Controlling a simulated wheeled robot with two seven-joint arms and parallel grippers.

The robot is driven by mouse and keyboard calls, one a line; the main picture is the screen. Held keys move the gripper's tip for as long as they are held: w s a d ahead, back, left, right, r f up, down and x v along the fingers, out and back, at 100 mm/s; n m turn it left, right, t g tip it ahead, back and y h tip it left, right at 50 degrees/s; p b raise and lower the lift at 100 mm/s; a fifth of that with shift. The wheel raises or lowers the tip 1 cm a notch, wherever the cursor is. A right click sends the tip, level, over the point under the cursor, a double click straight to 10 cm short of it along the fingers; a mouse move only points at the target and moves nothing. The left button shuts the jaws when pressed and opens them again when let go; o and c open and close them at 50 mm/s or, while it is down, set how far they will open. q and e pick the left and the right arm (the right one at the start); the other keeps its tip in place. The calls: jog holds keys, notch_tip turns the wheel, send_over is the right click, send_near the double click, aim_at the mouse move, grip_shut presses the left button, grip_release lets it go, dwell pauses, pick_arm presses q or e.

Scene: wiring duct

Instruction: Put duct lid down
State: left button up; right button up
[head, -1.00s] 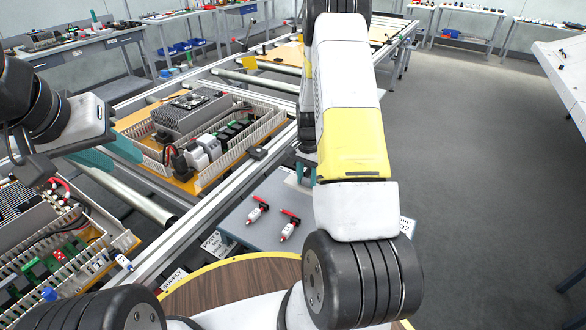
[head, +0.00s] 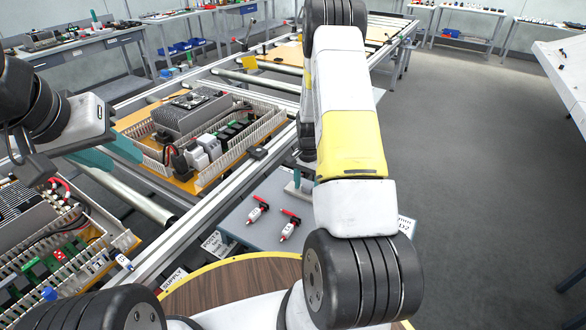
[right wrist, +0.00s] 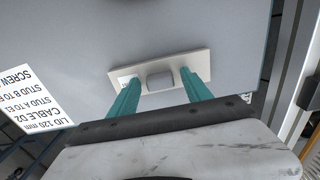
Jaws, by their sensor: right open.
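The duct lid (right wrist: 196,63) is a short beige plate with a grey block-like knob in its middle. In the right wrist view it lies against a plain grey surface; whether it touches that surface is hard to tell. My right gripper (right wrist: 160,77) is open, its teal fingers apart on either side of the knob and overlapping the plate. In the head view my right arm covers most of the lid. My left gripper (head: 116,152) hangs at the left near the wiring panels, and its finger gap is unclear.
The grey supply table (head: 240,228) holds two red-and-white tools (head: 258,210). A printed label (right wrist: 30,100) lies beside the lid. A panel with wiring ducts (head: 262,133) sits on the rail frame behind. Another wired panel (head: 60,255) is at the lower left.

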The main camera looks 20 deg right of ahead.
notch_tip(320, 180, up, 12)
notch_tip(320, 180, up, 11)
jog(key=n+t, duration=0.1)
jog(key=n, duration=0.1)
send_over(307, 186)
jog(key=s+a, duration=0.3)
jog(key=a, duration=0.1)
jog(key=s+a+r+n+t+y, duration=0.1)
jog(key=s+a+r+n, duration=0.3)
jog(key=s+r, duration=0.4)
jog(key=s+a+r+n+t+y, duration=0.1)
jog(key=s+a+r+n+t, duration=0.3)
jog(key=s+r, duration=0.5)
jog(key=s+a, duration=0.1)
jog(key=s, duration=0.4)
jog(key=shift+a, duration=0.35)
